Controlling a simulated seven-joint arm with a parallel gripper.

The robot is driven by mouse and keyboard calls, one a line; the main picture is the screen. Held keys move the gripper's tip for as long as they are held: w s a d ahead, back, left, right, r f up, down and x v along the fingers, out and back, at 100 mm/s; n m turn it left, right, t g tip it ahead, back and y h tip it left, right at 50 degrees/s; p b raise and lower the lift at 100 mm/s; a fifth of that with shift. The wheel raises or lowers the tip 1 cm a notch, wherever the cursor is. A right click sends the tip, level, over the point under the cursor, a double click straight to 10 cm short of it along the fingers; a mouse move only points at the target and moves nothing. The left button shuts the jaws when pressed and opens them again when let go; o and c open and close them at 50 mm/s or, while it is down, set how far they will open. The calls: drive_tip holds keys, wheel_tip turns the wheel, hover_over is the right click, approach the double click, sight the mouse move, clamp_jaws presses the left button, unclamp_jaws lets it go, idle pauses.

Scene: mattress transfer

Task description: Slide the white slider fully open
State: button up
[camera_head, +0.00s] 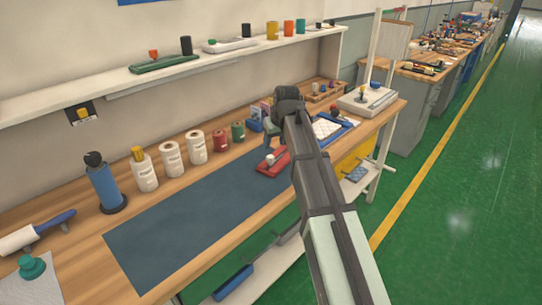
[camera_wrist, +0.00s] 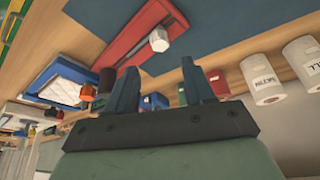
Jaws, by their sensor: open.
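The white slider (camera_wrist: 158,40) is a small white knob on a long red base (camera_wrist: 122,40), seen near the top middle of the wrist view. In the head view the white slider (camera_head: 270,159) and the red base (camera_head: 268,171) lie on the workbench at the right end of the dark mat. My gripper (camera_wrist: 160,84) is open, with nothing between its two fingers. In the head view my gripper (camera_head: 272,133) is above and just beyond the red base, apart from the slider. My arm hides part of the bench to the right.
Several cans and rolls (camera_head: 170,158) stand along the back of the bench below a white shelf (camera_head: 150,75). A blue tray with white paper (camera_head: 326,128) lies right of the red base.

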sight(271, 156)
drive_tip(key=x, duration=0.9)
drive_tip(key=shift+c, duration=0.3)
clamp_jaws()
drive_tip(key=shift+d, duration=0.1)
